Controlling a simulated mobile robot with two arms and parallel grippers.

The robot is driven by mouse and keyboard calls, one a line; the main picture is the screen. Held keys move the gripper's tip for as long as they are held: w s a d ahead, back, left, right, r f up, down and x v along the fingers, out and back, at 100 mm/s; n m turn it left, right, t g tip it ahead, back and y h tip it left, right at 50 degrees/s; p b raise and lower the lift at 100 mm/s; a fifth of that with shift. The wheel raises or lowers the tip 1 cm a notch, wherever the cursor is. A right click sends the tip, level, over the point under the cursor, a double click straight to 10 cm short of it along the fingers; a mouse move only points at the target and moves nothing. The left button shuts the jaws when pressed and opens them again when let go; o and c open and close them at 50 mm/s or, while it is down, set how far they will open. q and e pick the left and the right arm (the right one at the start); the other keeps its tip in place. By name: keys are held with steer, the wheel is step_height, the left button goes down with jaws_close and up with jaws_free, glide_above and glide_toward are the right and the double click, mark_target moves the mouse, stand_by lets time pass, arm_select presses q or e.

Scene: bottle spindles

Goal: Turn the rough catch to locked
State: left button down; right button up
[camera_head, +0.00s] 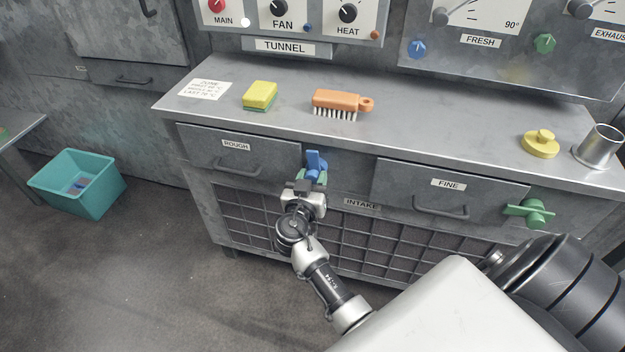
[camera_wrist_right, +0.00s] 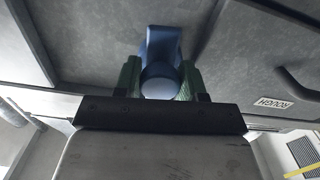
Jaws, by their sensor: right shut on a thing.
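The rough catch is a blue knob with a lever (camera_head: 316,163) on the cabinet front, just right of the ROUGH drawer (camera_head: 240,154). Its lever points up in the head view. My right gripper (camera_head: 312,180) is at the catch, with its fingers on either side of the knob. In the right wrist view the blue catch (camera_wrist_right: 162,60) sits between the two green fingertips (camera_wrist_right: 160,82), and the gripper is shut on it. The fingers hide part of the knob. My left gripper is not in view.
The FINE drawer (camera_head: 450,190) has a green catch (camera_head: 530,212) at right. A yellow-green sponge (camera_head: 260,95), an orange brush (camera_head: 340,103), a yellow knobbed piece (camera_head: 540,144) and a metal cup (camera_head: 599,146) stand on the counter. A teal bin (camera_head: 78,183) is on the floor at left.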

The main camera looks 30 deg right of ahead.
steer(key=n+b, duration=0.1)
steer(key=n, duration=0.1)
steer(key=shift+n, duration=1.2)
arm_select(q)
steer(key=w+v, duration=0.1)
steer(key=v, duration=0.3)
arm_select(e)
steer(key=shift+n, duration=0.9)
steer(key=shift+r+n, duration=0.1)
steer(key=shift+n, duration=1.7)
steer(key=n+p, duration=0.2)
steer(key=n, duration=0.3)
steer(key=shift+r+n, duration=0.1)
steer(key=shift+n, duration=0.2)
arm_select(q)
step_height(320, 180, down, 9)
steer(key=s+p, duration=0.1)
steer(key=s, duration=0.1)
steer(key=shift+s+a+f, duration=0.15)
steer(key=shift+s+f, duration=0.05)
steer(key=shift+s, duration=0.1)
arm_select(e)
steer(key=shift+n, duration=0.7)
